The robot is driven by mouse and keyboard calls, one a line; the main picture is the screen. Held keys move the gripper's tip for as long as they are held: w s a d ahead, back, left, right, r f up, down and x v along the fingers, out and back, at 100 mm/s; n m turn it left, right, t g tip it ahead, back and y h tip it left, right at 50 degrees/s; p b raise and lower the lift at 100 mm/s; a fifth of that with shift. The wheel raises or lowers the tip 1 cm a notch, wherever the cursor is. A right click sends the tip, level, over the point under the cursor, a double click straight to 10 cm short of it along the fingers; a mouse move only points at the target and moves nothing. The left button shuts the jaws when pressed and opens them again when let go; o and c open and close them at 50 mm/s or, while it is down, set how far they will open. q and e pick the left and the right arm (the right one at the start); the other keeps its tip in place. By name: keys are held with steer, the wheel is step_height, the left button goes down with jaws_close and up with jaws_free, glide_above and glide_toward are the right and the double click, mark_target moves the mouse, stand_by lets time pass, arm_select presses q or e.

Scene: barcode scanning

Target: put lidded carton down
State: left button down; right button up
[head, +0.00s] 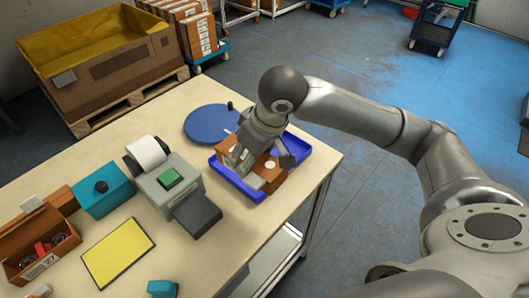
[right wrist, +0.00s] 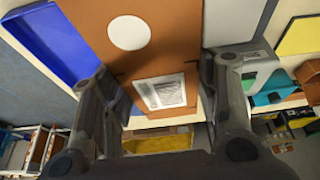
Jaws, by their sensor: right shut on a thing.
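The lidded carton (head: 270,177) is brown with a white round spot, and in the head view it appears over or in the blue tray (head: 313,155) near the table's far right corner. My right gripper (head: 250,165) comes down from above and is shut on the carton. In the right wrist view the carton (right wrist: 135,60) sits between the two fingers (right wrist: 165,105), with a white disc and a printed label on its face. The blue tray (right wrist: 50,45) shows to its left. I cannot tell whether the carton touches the tray floor. My left gripper is out of view.
A round blue disc (head: 210,123) lies beside the tray. A grey device with a white roll (head: 147,152), a teal box (head: 102,190), a yellow mat (head: 118,253) and an open brown box (head: 25,240) stand to the left.

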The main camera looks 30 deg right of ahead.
steer(key=shift+w+d+r+n+y, duration=0.1)
steer(key=shift+r+n+y, duration=0.05)
steer(key=shift+r+n, duration=0.15)
steer(key=shift+w+d+r+n+y, duration=0.1)
steer(key=shift+r+n+y, duration=0.05)
steer(key=shift+n, duration=0.25)
steer(key=shift+r+n+p, duration=0.15)
steer(key=shift+n+p, duration=0.2)
steer(key=shift+n, duration=0.05)
steer(key=shift+w+a+r+n+y, duration=0.2)
steer(key=shift+r+n+y, duration=0.15)
steer(key=shift+n, duration=0.45)
steer(key=w+d+f+p, duration=0.1)
steer(key=w+d+f, duration=0.2)
steer(key=w+d+f+p, duration=0.1)
steer(key=w+d+f, duration=0.2)
steer(key=w+d+f+p, duration=0.1)
steer(key=w+d+f, duration=0.1)
steer(key=w+f, duration=0.1)
steer(key=shift+w+d, duration=0.4)
steer(key=shift+w, duration=0.1)
steer(key=shift+w+d+f, duration=0.2)
steer(key=shift+f, duration=0.2)
step_height(320, 180, down, 2)
steer(key=shift+f+p, duration=0.1)
steer(key=shift+p, duration=0.75)
steer(key=shift+f, duration=0.35)
steer(key=shift+w+d+f, duration=0.1)
steer(key=shift+f, duration=0.1)
